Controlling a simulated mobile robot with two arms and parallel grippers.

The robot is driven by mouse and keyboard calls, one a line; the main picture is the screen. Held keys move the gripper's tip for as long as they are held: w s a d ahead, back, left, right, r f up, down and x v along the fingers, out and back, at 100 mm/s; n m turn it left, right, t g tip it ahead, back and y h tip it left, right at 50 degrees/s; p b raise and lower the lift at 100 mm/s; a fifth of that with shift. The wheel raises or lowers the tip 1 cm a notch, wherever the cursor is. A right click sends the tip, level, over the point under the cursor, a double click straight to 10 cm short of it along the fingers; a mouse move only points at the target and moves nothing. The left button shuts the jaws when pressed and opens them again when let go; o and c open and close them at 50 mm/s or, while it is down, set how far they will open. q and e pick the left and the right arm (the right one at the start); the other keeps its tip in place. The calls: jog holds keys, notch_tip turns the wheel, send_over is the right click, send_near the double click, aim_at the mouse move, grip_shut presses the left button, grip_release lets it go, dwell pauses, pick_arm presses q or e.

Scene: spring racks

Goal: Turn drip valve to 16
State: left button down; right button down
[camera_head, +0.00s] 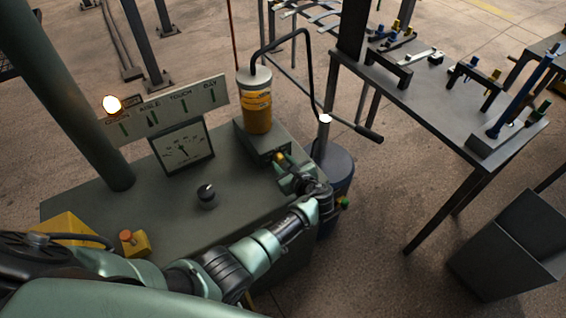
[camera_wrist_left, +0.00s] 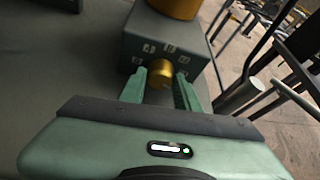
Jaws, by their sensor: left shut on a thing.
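The drip valve is a small brass knob (camera_wrist_left: 160,74) on the front of a grey-green box (camera_wrist_left: 152,40) with white number labels around it. In the head view the knob (camera_head: 279,156) shows at the box's front, below the yellow oil cylinder (camera_head: 257,108). My left gripper (camera_wrist_left: 160,88) is shut on the knob, with a green finger on each side of it. The labels are too small to read surely, and I cannot make out a pointer on the knob. My right gripper is not in view.
A round black knob (camera_head: 206,195) and a dial gauge (camera_head: 183,148) are on the green cabinet top. A yellow box with an orange button (camera_head: 131,241) sits near the front. A blue drum (camera_head: 333,168) stands beside the cabinet. A tool table (camera_head: 420,95) stands at the right.

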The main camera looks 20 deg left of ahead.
pick_arm(q)
jog(key=c, duration=1.3)
grip_release()
jog(key=v, duration=0.7)
jog(key=shift+s+d+r, duration=0.15)
jog(key=shift+s+d, duration=0.1)
jog(key=shift+d, duration=0.05)
jog(key=shift+a, duration=0.1)
